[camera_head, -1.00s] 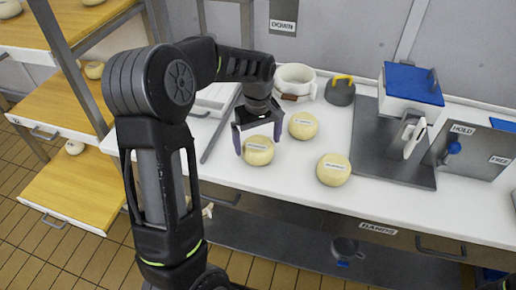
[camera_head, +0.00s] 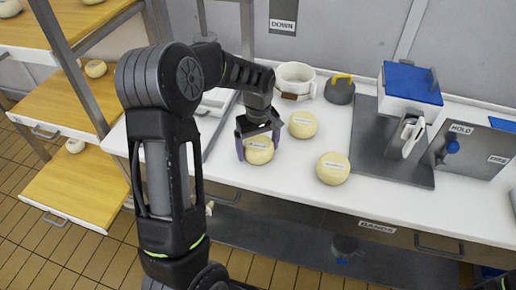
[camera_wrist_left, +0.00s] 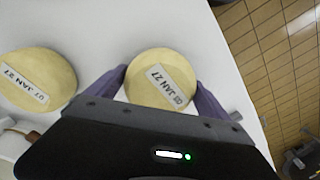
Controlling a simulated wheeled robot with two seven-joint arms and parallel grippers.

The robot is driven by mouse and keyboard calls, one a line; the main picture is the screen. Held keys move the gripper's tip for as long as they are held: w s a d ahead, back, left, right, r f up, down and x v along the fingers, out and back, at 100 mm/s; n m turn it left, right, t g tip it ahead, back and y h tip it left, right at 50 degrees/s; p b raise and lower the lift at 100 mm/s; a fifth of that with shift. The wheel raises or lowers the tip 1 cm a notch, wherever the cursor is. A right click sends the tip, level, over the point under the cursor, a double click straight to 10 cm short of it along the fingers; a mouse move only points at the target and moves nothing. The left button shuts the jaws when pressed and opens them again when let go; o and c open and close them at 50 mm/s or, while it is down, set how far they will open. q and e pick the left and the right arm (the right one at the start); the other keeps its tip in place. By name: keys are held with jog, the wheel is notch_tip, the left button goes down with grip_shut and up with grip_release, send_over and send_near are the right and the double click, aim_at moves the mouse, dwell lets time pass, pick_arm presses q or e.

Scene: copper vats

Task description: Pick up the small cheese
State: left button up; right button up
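Three round pale-yellow cheeses with white labels lie on the white counter (camera_head: 400,205). The left-most cheese (camera_head: 260,151) is at my left gripper (camera_head: 258,144); the others are the back cheese (camera_head: 302,125) and the right cheese (camera_head: 333,168). The left-most looks slightly smaller than the right one, but their sizes are close. In the left wrist view my left gripper (camera_wrist_left: 160,92) has its purple fingers spread, one on each side of that cheese (camera_wrist_left: 158,72). I cannot tell whether they touch it. Another cheese (camera_wrist_left: 38,72) lies to the left in that view. My right gripper is out of view.
A white pot (camera_head: 295,80) and a dark weight with a yellow handle (camera_head: 340,90) stand behind the cheeses. A grey plate (camera_head: 370,150) with a blue-topped device (camera_head: 412,85) is to the right. Wooden shelves (camera_head: 65,187) stand at the left.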

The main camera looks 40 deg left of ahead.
aim_at(258, 143)
pick_arm(q)
jog(key=c, duration=1.5)
notch_tip(258, 143, up, 10)
jog(key=shift+r+b, duration=0.1)
jog(key=shift+b, duration=0.6)
